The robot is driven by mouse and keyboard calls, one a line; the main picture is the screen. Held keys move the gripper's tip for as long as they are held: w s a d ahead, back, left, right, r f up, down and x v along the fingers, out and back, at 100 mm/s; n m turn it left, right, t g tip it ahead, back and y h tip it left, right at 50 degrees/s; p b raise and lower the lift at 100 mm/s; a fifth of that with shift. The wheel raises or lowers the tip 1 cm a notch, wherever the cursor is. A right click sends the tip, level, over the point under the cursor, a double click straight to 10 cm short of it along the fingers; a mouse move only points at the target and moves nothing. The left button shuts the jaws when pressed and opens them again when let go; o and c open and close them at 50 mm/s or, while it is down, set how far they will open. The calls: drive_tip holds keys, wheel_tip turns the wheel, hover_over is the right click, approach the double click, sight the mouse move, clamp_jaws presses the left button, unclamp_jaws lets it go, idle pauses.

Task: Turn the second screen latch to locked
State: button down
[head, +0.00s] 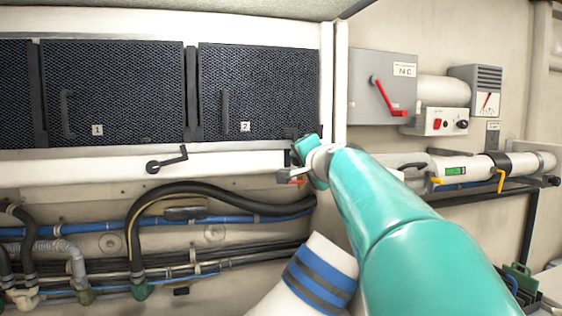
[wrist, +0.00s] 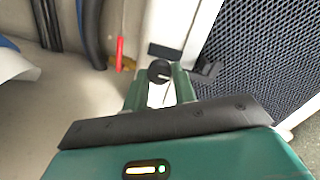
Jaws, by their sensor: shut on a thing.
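The second screen (head: 258,95), a black mesh panel marked 2, sits in the wall frame at upper middle; its mesh (wrist: 265,50) also fills the right of the wrist view. My gripper (head: 296,165) is at the frame's lower right corner, below that screen. In the wrist view my gripper (wrist: 160,85) has its green fingers closed around a dark round piece, the second screen latch (wrist: 159,70). The latch is mostly hidden by my gripper in the head view, so its exact angle cannot be told. The first latch (head: 167,161), a black crank handle, is on the rail below screen 1.
The first screen (head: 112,95) is at left. Black hoses and blue pipes (head: 230,220) run below the rail. A grey box with a red lever (head: 383,95) and a white pipe (head: 520,161) are at right. A red handle (wrist: 119,52) hangs near my gripper.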

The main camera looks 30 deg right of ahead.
drive_tip(key=shift+a+f, duration=0.1)
drive_tip(key=shift+a, duration=0.05)
drive_tip(key=c, duration=1.5)
unclamp_jaws()
drive_tip(key=o, duration=0.4)
drive_tip(key=shift+a, duration=0.1)
drive_tip(key=shift+c, duration=0.2)
drive_tip(key=v, duration=1.3)
drive_tip(key=shift+s, duration=0.3)
